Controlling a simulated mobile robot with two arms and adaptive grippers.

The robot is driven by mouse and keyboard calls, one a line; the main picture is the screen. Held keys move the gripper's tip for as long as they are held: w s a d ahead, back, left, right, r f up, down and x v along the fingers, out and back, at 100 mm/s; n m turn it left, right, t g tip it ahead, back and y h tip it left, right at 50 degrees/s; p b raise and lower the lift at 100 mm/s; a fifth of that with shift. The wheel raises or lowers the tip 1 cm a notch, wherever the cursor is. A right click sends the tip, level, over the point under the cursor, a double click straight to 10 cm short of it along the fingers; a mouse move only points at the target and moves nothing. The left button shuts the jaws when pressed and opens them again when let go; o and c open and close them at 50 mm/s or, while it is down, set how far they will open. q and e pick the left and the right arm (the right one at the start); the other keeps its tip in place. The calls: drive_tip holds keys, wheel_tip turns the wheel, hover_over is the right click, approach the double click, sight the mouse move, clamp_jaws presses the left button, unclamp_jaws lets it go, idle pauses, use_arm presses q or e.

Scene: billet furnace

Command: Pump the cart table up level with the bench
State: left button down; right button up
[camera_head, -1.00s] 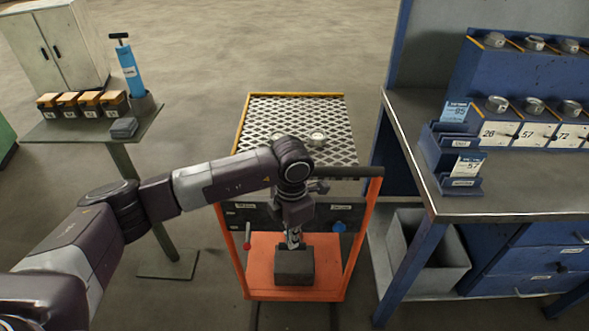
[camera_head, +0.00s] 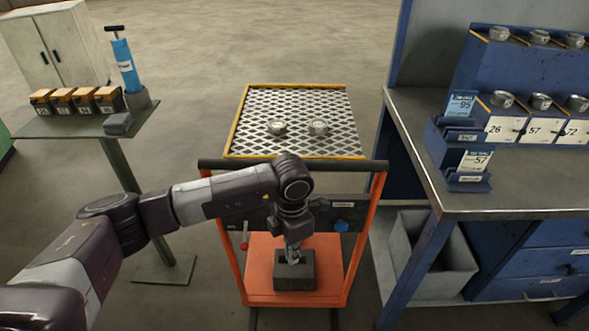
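The orange cart (camera_head: 365,225) stands in the middle, with its mesh table top (camera_head: 300,105) framed in yellow. Two small round metal pieces lie on the top. A dark block (camera_head: 295,272), which looks like the pump pedal, sits on the cart's orange base. My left gripper (camera_head: 293,258) points down at this block, its tips at or just above it; whether they touch it or are open is too small to tell. The bench (camera_head: 520,190) is at the right, and the cart top looks close to its height. My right gripper is out of view.
A red knob (camera_head: 244,246) and a blue knob (camera_head: 341,226) sit on the cart's front panel. A side table (camera_head: 75,127) at the left holds several boxes and a blue hand pump (camera_head: 125,65). A grey bin (camera_head: 430,260) stands under the bench.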

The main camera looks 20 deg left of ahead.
use_arm(q)
drive_tip(key=shift+s, duration=0.15)
wheel_tip(320, 180, up, 8)
drive_tip(key=w+p, duration=0.1)
drive_tip(key=p, duration=0.3)
drive_tip(key=shift+a+r, duration=0.15)
drive_tip(key=shift+r, duration=0.05)
idle(0.4)
idle(0.4)
drive_tip(key=s+r+p, duration=0.2)
drive_tip(key=r, duration=0.1)
drive_tip(key=s+d+r+p, duration=0.1)
drive_tip(key=r+p, duration=0.1)
idle(0.3)
drive_tip(key=shift+w, duration=0.1)
